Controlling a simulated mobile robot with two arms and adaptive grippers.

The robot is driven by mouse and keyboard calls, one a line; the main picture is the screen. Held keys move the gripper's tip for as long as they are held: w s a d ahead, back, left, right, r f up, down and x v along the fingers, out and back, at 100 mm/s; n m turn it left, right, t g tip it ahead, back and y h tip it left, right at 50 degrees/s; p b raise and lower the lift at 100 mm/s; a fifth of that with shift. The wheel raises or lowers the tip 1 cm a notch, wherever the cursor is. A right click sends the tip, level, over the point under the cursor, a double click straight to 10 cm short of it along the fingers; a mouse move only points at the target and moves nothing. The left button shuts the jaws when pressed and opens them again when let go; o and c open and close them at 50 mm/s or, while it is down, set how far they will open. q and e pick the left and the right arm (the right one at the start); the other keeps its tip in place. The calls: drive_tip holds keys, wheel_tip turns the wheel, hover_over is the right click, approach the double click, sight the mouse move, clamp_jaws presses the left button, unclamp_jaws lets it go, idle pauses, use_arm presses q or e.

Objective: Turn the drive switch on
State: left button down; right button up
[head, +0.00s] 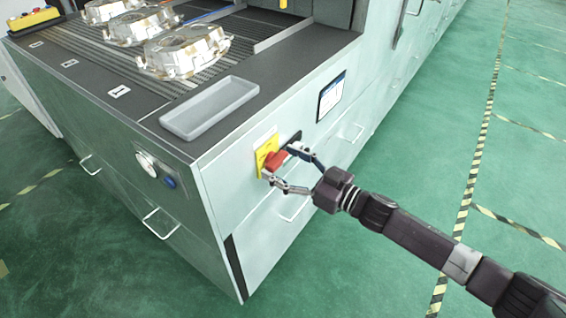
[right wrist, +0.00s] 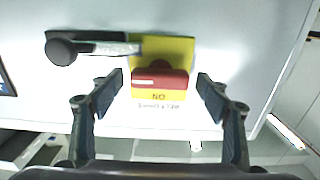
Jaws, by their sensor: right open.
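The drive switch has a red handle (head: 277,160) on a yellow plate (head: 263,150), on the cabinet's front face. In the right wrist view the red handle (right wrist: 159,79) lies crosswise on the yellow plate (right wrist: 178,48). An "ON" label (right wrist: 162,97) is upside down just below the handle there. My right gripper (head: 279,164) is at the switch. In the right wrist view its two fingers (right wrist: 160,95) are open, one on each side of the handle, with gaps visible. I cannot tell how far the fingertips are from the plate. My left gripper is not in view.
A black knobbed lever (right wrist: 75,48) sits close beside the switch. A dark-framed panel (head: 331,96) and drawer handles are on the same face. A grey tray (head: 209,108) and several castings (head: 187,50) are on top. The green floor (head: 420,160) is clear.

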drive_tip(key=shift+c, duration=0.6)
drive_tip(key=c, duration=1)
drive_tip(key=shift+c, duration=0.2)
drive_tip(key=n, duration=0.3)
drive_tip(key=shift+n, duration=0.4)
drive_tip(key=n, duration=0.4)
drive_tip(key=shift+n, duration=0.3)
drive_tip(key=n+b, duration=0.1)
drive_tip(key=n, duration=0.3)
drive_tip(key=shift+f+n, duration=0.15)
drive_tip(key=shift+n, duration=0.15)
drive_tip(key=n+b, duration=0.1)
drive_tip(key=n, duration=0.3)
drive_tip(key=shift+s+n, duration=0.1)
drive_tip(key=shift+n, duration=0.3)
